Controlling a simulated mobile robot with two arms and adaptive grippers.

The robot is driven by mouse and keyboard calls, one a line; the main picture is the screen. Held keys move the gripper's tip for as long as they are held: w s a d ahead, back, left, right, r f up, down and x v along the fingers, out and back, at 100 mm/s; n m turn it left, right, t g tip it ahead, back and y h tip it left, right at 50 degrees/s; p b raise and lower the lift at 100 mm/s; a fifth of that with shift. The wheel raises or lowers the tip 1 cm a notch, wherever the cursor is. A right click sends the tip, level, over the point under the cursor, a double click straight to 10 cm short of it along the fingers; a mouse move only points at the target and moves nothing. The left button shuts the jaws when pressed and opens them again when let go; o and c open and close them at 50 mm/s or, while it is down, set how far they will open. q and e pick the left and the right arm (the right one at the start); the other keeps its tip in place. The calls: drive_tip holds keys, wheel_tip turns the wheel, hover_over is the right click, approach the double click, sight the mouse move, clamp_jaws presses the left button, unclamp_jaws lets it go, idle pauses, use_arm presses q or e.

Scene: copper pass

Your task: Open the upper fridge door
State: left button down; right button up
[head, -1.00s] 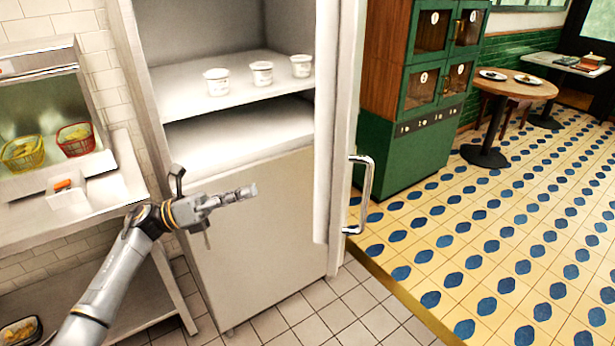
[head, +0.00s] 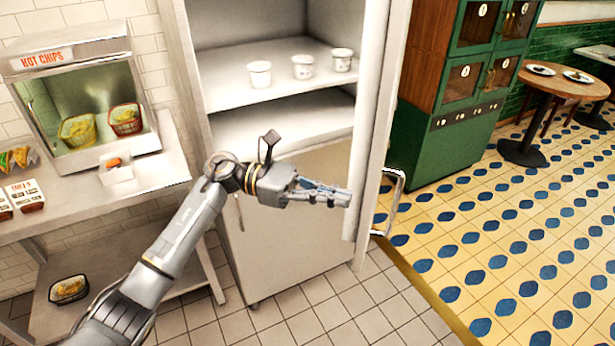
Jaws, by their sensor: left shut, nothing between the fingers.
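The upper fridge door (head: 378,110) stands swung open to the right of the fridge, seen nearly edge-on, with its long metal handle (head: 392,203) on the outer side. The upper compartment is exposed, and several white tubs stand on its shelf (head: 232,92). The lower fridge door (head: 290,235) is closed. My left gripper (head: 348,196) is shut and empty. It is in front of the lower door, with its fingertips by the inner side of the open upper door near its bottom edge; I cannot tell whether they touch. My right gripper is not in view.
A counter (head: 75,205) with a hot chips warmer (head: 70,62) and food baskets stands to the left. A green cabinet (head: 450,150) stands beyond the door. Tiled floor lies open at the lower right, with a round table (head: 563,83) further back.

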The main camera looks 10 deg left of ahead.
use_arm(q)
drive_tip(key=shift+s+d+p, duration=0.15)
drive_tip(key=shift+d+p, duration=0.15)
drive_tip(key=shift+d, duration=0.7)
drive_tip(key=shift+d, duration=0.1)
